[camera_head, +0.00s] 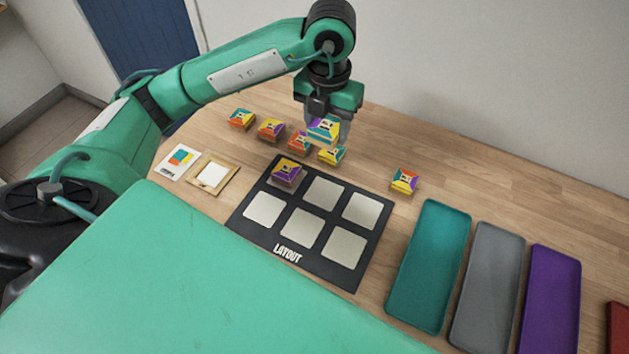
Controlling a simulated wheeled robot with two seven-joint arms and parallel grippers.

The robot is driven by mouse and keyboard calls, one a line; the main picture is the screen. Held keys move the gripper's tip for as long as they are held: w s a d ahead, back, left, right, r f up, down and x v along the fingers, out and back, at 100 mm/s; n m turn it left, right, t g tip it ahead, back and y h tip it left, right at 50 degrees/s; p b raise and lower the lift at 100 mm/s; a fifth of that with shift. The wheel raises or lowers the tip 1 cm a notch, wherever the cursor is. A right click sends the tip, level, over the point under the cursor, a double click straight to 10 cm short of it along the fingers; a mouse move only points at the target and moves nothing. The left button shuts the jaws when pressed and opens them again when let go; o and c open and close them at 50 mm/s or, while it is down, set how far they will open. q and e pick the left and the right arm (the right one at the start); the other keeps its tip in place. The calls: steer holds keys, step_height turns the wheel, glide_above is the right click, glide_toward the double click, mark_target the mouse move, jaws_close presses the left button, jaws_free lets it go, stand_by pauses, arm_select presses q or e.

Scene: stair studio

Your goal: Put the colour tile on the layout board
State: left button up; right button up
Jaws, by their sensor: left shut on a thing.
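The layout board (286,232) is black with pale square cells and the word LAYOUT along its front edge. One purple and yellow tile (287,171) sits at its far left cell; the other cells look empty. My left gripper (327,122) is shut on a colour tile (323,130) with teal, yellow and purple parts. It holds this tile above the table, behind the board's far edge. A yellow tile (331,156) lies just below it in the picture. My right gripper is not in view.
More colour tiles (241,119), (271,129), (300,142) lie in a row behind the board, and another tile (404,180) lies to its right. A printed card (179,161) and a framed white square (212,175) lie left. Teal (431,270), grey (487,290) and purple (549,300) trays stand right.

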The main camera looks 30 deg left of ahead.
arm_select(q)
steer(key=p, duration=0.2)
glide_above(323, 193)
step_height(323, 193, down, 16)
steer(key=shift+d+r, duration=0.1)
step_height(323, 193, down, 4)
steer(key=shift+f+p, duration=0.1)
steer(key=shift+p, duration=0.35)
steer(key=shift+f, duration=0.2)
steer(key=o, duration=1)
steer(key=shift+r, duration=0.1)
